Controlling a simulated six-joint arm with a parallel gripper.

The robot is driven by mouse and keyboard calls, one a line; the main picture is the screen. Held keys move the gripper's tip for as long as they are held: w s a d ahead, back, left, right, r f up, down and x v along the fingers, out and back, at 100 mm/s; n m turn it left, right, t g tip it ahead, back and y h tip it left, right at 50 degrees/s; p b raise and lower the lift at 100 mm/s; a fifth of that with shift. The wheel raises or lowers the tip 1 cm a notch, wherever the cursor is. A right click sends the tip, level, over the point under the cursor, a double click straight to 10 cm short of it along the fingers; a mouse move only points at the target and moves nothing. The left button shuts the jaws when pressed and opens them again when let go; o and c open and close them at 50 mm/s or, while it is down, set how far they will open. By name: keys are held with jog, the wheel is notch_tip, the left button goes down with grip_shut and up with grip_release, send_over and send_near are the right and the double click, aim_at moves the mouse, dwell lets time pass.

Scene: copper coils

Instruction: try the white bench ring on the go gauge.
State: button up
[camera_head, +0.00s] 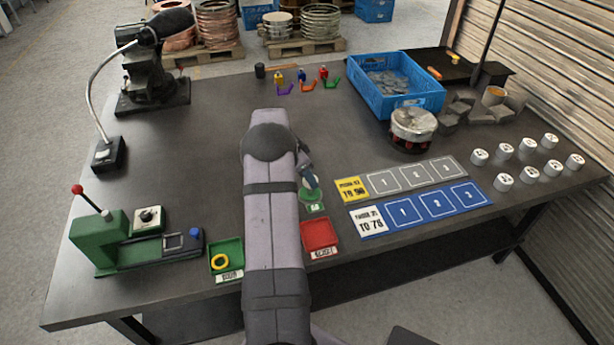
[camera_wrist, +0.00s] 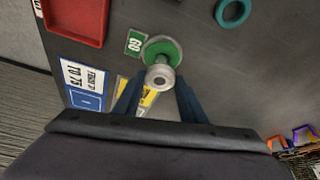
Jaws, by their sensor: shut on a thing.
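The go gauge is a green round base (camera_head: 312,196) with a small GO plate in front of it. In the wrist view its green base (camera_wrist: 170,45) has a pale grey plug standing on it. My gripper (camera_head: 310,180) is low over the gauge. In the wrist view its blue fingers are shut on the white bench ring (camera_wrist: 160,78), a pale ring with a dark centre. The ring sits at or above the plug's top. I cannot tell whether it is around the plug or only over it. My arm hides part of the bench.
A red tray (camera_head: 319,234) and a green tray (camera_head: 225,255) with a yellow ring (camera_head: 220,262) are near the front edge. Blue and grey numbered cards (camera_head: 418,207) lie to the right. A teal ring (camera_wrist: 233,12) lies on the bench. White cylinders stand far right.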

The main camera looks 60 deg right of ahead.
aim_at(307, 184)
jog(key=shift+f+b, duration=1.6)
jog(key=shift+b, duration=0.55)
dwell(2.2)
jog(key=o, duration=1.2)
jog(key=shift+r, duration=0.15)
jog(key=shift+r+p, duration=2.05)
jog(key=shift+r, duration=1.85)
